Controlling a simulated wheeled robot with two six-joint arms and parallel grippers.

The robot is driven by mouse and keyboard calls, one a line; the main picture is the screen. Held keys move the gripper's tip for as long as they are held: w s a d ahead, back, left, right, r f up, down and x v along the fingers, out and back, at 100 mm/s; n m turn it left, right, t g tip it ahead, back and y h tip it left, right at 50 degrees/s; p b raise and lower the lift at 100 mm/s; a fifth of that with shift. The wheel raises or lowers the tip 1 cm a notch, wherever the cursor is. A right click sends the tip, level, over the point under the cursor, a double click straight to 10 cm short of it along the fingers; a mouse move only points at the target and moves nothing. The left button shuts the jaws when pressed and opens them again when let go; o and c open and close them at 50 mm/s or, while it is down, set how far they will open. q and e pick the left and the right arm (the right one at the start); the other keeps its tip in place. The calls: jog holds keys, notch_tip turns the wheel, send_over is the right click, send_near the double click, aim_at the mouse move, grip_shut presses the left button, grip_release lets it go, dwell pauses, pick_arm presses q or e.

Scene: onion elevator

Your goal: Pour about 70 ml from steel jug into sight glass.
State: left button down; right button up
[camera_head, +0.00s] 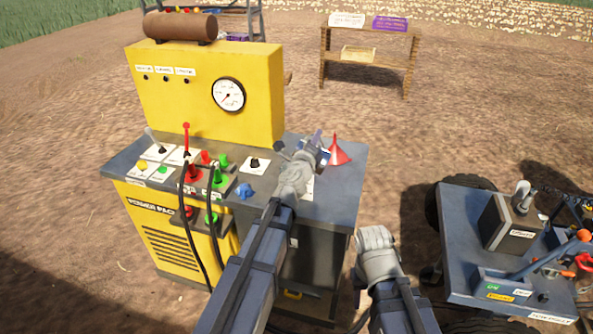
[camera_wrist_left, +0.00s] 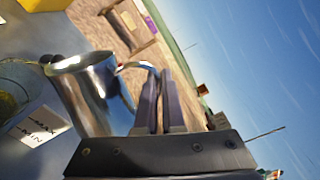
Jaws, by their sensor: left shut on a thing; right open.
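The shiny steel jug (camera_wrist_left: 98,95) is held by its handle in my left gripper (camera_wrist_left: 155,85). My left gripper (camera_head: 318,152) is over the right part of the bench in the head view, where its hand mostly hides the jug. Yellowish liquid shows low in the glass, cut off by the left picture edge. A white plate (camera_wrist_left: 45,122) beside it reads MAX and MIN. No stream can be made out. My right gripper (camera_head: 372,238) is open, right of the bench, apart from everything.
Levers, red and green fittings (camera_head: 192,172) and a blue knob (camera_head: 244,191) fill the bench's left and middle. A yellow panel (camera_head: 205,85) with a gauge rises behind. A cart (camera_head: 470,215) stands at the right.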

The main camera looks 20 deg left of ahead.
pick_arm(q)
jog(key=shift+d+r, duration=0.1)
jog(key=shift+d, duration=0.65)
jog(key=a, duration=0.2)
jog(key=shift+a+f, duration=0.2)
jog(key=shift+a, duration=0.2)
jog(key=shift+d+r, duration=0.1)
jog(key=shift+d, duration=0.6)
jog(key=shift+a, duration=0.3)
jog(key=shift+d, duration=0.1)
pick_arm(e)
jog(key=shift+a, duration=0.2)
